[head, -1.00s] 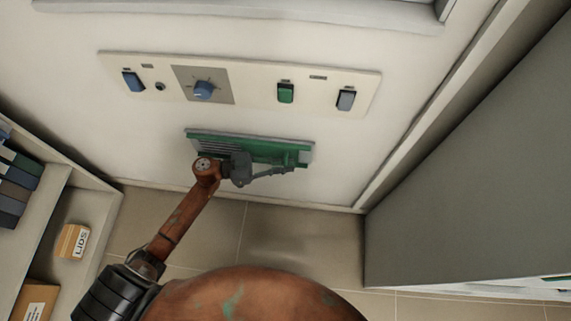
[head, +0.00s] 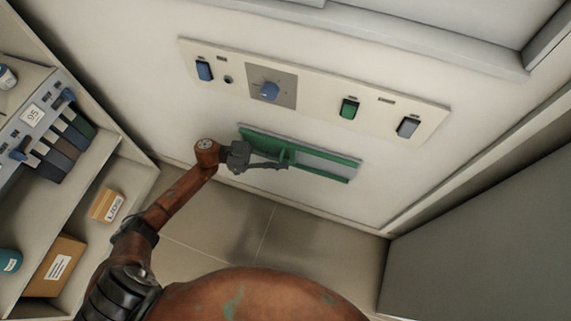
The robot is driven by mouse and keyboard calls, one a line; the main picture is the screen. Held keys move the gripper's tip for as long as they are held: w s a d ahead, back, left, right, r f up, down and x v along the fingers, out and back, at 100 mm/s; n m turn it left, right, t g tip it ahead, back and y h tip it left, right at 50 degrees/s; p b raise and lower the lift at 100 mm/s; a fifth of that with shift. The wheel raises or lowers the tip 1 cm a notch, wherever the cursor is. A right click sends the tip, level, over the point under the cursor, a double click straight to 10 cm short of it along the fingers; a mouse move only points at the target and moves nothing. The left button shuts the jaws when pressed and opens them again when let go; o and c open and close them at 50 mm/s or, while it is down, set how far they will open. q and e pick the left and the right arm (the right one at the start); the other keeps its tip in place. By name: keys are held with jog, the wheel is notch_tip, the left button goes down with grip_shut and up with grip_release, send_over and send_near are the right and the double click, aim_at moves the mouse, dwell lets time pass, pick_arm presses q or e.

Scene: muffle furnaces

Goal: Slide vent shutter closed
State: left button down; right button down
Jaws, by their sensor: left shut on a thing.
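The green vent (head: 350,180) is set low in the white furnace front, below the control panel. Its green shutter plate (head: 262,143) covers the left part of the frame, and the right part (head: 325,165) shows pale grey and uncovered. A small upright green tab (head: 287,152) stands out from the plate near the middle of the vent. My left gripper (head: 285,162) reaches in from the left, below the vent, and is shut on this tab. The fingers partly hide the tab and the lower edge of the frame. My right gripper is not in view.
At left, a shelf unit holds a box marked LIDS (head: 107,206) and a larger carton (head: 54,266). A grey cabinet (head: 480,240) stands at right. The floor between is clear.

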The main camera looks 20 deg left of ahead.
pick_arm(q)
jog(key=shift+a, duration=0.5)
jog(key=c, duration=2.3)
grip_release()
jog(key=shift+a, duration=0.2)
jog(key=shift+d, duration=0.15)
jog(key=v, duration=1.2)
